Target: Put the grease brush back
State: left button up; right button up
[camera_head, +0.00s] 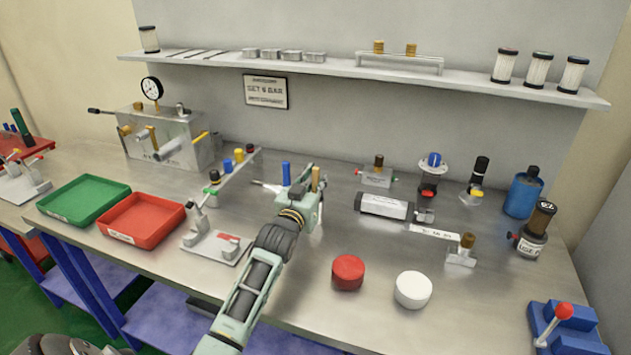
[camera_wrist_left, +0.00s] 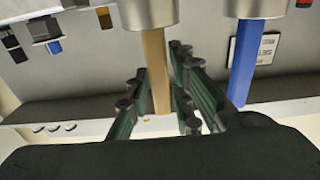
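A tan wooden handle (camera_head: 315,178), which looks like the grease brush's, stands upright at the middle of the bench. My left gripper (camera_head: 305,200) is at it. In the left wrist view, which is upside down, the tan handle (camera_wrist_left: 155,75) rises from a metal cup (camera_wrist_left: 148,12). Bristles are hidden. My right gripper is out of view.
A stand with coloured knobs (camera_head: 228,172) is left of the gripper. Red tray (camera_head: 143,240) and green tray (camera_head: 84,222) lie further left. A red lid (camera_head: 348,270) and a white lid (camera_head: 412,289) lie at front right. Several fittings stand behind them.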

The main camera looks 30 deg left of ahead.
pick_arm(q)
jog(key=shift+o, duration=1)
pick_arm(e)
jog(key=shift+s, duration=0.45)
pick_arm(q)
jog(key=shift+r, duration=0.1)
jog(key=shift+s+d, duration=0.1)
jog(key=shift+s, duration=0.15)
jog(key=b+v, duration=0.1)
jog(key=v, duration=1)
jog(key=shift+s, duration=0.3)
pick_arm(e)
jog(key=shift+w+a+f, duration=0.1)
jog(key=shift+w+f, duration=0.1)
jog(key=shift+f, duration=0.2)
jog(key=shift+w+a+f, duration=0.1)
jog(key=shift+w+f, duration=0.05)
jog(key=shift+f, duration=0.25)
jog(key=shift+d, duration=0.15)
